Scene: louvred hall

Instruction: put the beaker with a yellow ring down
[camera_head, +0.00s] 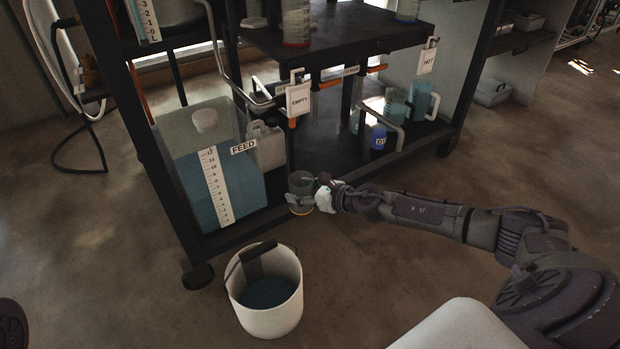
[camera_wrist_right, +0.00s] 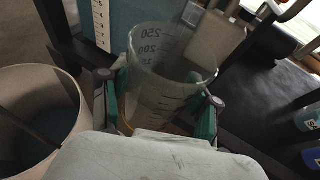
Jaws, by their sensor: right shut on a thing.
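The beaker with a yellow ring (camera_head: 301,190) is a clear, graduated beaker held at the front edge of the cart's lower shelf. A yellow band shows at its base. My right gripper (camera_head: 312,200) is shut on it from the right. In the right wrist view the beaker (camera_wrist_right: 170,85) stands between the two green-padded fingers (camera_wrist_right: 160,108), and its scale marks show. It looks empty and close to upright. I cannot tell whether its base touches anything. My left gripper is not in view.
A white bucket (camera_head: 272,318) with blue liquid stands on the floor in front. The FEED tank (camera_head: 190,150) is left on the lower shelf (camera_head: 330,165). A blue bottle (camera_head: 378,137) and jugs (camera_head: 420,100) stand right. An EMPTY tag (camera_head: 299,100) hangs above.

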